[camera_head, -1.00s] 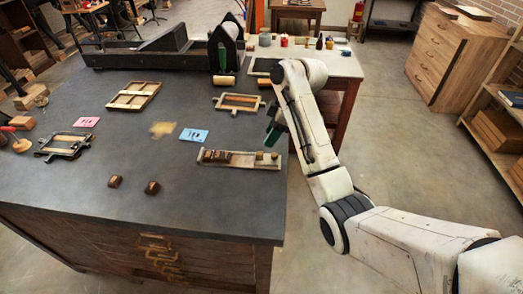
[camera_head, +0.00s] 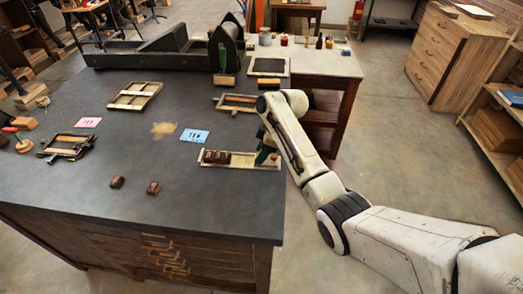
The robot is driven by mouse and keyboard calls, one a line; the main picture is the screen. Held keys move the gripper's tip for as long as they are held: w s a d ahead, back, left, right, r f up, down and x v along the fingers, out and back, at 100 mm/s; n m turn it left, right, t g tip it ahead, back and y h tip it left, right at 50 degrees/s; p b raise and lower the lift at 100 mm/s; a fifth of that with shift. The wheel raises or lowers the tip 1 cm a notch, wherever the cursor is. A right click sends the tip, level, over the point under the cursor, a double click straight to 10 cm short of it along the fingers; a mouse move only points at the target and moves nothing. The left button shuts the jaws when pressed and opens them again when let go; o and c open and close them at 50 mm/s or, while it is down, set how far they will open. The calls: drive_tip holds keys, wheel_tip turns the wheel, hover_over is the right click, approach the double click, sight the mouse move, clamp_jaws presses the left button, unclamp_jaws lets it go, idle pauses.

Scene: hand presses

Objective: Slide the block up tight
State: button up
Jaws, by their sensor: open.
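A shallow pale wooden tray (camera_head: 243,160) lies near the right edge of the dark bench. Small dark brown blocks (camera_head: 216,157) stand side by side at its left end; gaps between them are too small to tell. Two more dark blocks, one at the left (camera_head: 117,182) and one at the right (camera_head: 153,187), lie loose on the bench in front. My gripper (camera_head: 265,161) is open and points down at the tray's right end, apart from the dark blocks. It covers that end, so a small tan block seen there earlier is hidden. I cannot tell whether the jaws touch anything.
A blue card (camera_head: 194,136) and a pink card (camera_head: 87,122) lie on the bench (camera_head: 90,195). A wooden frame (camera_head: 236,103) lies behind the tray, close to my arm. A large dark press (camera_head: 160,50) stands at the back. The bench front is mostly clear.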

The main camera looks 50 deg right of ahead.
drive_tip(key=shift+f, duration=0.1)
drive_tip(key=shift+c, duration=0.5)
clamp_jaws()
